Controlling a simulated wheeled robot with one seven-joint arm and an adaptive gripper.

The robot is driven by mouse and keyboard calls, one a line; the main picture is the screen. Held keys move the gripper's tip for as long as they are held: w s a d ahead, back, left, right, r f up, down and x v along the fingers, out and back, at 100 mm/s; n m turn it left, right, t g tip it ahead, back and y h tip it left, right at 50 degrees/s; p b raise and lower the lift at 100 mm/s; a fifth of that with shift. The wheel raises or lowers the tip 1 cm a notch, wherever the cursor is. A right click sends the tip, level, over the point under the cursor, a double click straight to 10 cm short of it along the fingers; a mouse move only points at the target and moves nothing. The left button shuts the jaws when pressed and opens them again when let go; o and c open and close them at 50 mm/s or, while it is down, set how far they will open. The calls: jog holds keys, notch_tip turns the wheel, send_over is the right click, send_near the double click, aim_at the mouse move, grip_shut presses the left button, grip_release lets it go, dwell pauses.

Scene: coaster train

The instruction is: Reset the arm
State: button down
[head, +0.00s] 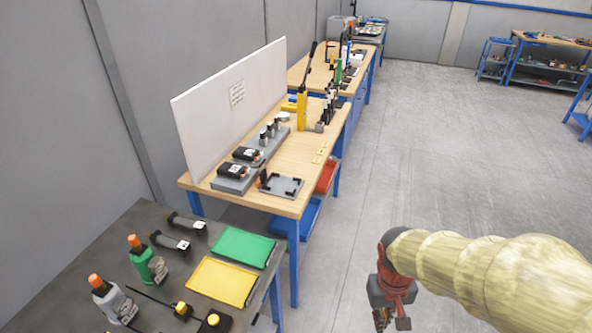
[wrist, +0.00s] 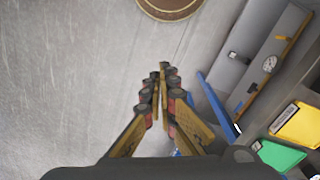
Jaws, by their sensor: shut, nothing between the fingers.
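My gripper (head: 383,318) hangs at the end of my arm at the lower right of the head view, pointing down over the bare floor. In the wrist view my gripper (wrist: 160,80) shows its two fingers closed together at the tips, with nothing between them. It is apart from the tables and touches nothing that I can see. My arm, in a pale yellow cover, reaches in from the right edge of the head view.
A grey table with a green tray (head: 243,246), a yellow tray (head: 222,282) and bottles (head: 147,262) stands at the lower left. Behind it is a wooden workbench (head: 290,190) with a white panel (head: 235,105).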

jog(key=s+r+t, duration=0.2)
jog(key=r+t, duration=0.1)
jog(key=r, duration=0.5)
jog(key=s+a+r+t+b, duration=0.1)
jog(key=s+r+t, duration=0.2)
jog(key=r, duration=0.5)
jog(key=shift+r+m+y+b, duration=0.2)
jog(key=shift+m+y+b, duration=0.1)
jog(key=shift+y, duration=0.1)
jog(key=shift+a, duration=0.25)
